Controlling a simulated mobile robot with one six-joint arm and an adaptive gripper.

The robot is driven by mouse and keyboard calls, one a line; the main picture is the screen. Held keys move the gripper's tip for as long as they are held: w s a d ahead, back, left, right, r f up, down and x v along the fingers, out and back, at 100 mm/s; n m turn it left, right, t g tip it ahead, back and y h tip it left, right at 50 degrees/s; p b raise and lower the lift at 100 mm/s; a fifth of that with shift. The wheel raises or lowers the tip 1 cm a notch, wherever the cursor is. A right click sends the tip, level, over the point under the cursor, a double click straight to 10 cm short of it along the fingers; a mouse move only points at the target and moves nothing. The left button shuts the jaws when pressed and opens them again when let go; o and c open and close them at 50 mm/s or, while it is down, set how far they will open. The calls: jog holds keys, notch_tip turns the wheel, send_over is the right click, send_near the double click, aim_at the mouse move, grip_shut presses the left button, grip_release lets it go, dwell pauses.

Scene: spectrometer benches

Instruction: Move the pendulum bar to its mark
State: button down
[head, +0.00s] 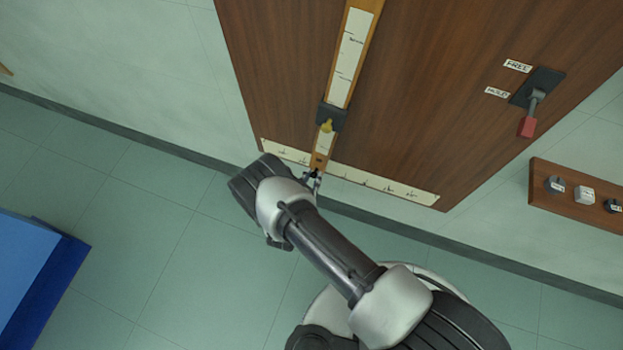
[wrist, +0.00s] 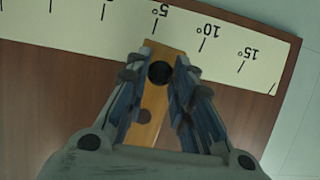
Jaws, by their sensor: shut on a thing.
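The pendulum bar (head: 320,160) is an orange-brown wooden strip with a white graduated strip, hanging down a brown wooden panel (head: 430,90). A dark slider with a yellow knob (head: 327,126) sits low on it. My gripper (head: 315,178) is at the bar's lower end. In the wrist view my gripper (wrist: 160,95) has its fingers either side of the bar (wrist: 158,60), shut on it. A dark round spot shows near the bar's tip. The white angle scale (wrist: 225,50) reads 5°, 10° and 15°; the tip points close to the 5° tick.
A lever with a red handle (head: 527,127) is at the panel's right, beside FREE and HOLD labels; its handle hangs downward. A wooden board with several knobs (head: 575,192) is on the wall further right. A blue box (head: 40,265) stands at the left. The floor between is clear.

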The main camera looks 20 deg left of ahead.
jog(key=d+p, duration=0.1)
jog(key=d, duration=0.8)
jog(key=shift+s+d+f+n+h+p, duration=0.2)
jog(key=shift+s+d+n+h+p, duration=0.1)
jog(key=shift+n+p, duration=0.1)
jog(key=shift+a, duration=0.1)
jog(key=c, duration=1.4)
grip_release()
jog(key=shift+o, duration=0.2)
jog(key=v, duration=1.2)
